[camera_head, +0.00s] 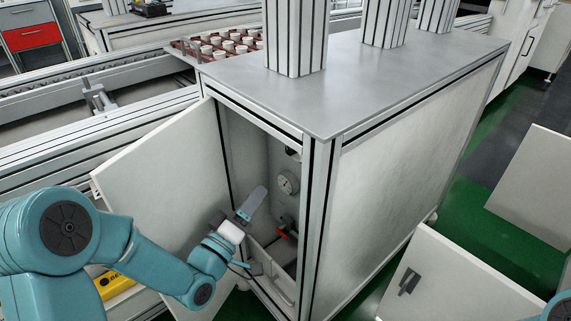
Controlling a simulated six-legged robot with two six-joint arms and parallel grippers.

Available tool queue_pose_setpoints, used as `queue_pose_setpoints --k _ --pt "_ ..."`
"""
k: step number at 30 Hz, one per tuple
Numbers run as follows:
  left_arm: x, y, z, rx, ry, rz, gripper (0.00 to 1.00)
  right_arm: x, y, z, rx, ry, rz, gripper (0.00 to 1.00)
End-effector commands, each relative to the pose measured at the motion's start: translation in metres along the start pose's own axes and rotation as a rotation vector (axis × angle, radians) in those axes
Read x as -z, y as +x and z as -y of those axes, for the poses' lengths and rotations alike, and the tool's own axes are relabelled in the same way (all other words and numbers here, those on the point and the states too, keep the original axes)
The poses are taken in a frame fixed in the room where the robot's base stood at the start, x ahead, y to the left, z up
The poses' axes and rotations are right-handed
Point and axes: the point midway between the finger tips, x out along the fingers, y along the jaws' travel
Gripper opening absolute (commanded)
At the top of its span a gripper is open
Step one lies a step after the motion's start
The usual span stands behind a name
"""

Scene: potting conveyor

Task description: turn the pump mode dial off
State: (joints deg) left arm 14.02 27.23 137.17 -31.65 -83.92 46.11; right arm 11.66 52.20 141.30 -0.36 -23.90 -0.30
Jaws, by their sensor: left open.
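A round pale dial (288,182) with a dark centre sits on the back wall inside the open cabinet (400,160). No label is readable, so I cannot tell its setting or confirm that it is the pump mode dial. My left gripper (257,230) is at the cabinet's opening, below and left of the dial and apart from it. Its fingers are spread, with nothing seen between them. A red handle (284,233) shows below the dial, just right of my gripper. My right gripper is out of view; only a bit of my right arm shows at the bottom right corner.
The cabinet door (165,185) stands open to the left, behind my left arm. The cabinet's front post (317,220) bounds the opening on the right. A loose white panel (450,285) stands at lower right. A conveyor (100,90) runs along the left.

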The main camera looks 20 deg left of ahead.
Motion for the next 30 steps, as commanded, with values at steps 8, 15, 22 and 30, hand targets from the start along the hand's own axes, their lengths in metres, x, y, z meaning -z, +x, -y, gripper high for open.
queue_pose_setpoints --k 8,15,22,30 --pt "-0.002 0.065 0.0 -0.003 0.001 0.002 0.55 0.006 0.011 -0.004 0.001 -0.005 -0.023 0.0" --pt "-0.002 0.117 0.001 0.0 0.001 0.001 0.55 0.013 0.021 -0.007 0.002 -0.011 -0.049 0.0" --pt "-0.001 0.142 0.001 0.003 0.001 0.002 0.55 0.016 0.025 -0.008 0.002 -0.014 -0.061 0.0" --pt "-0.001 0.145 0.001 0.004 0.001 0.002 0.55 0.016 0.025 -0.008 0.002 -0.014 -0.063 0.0"
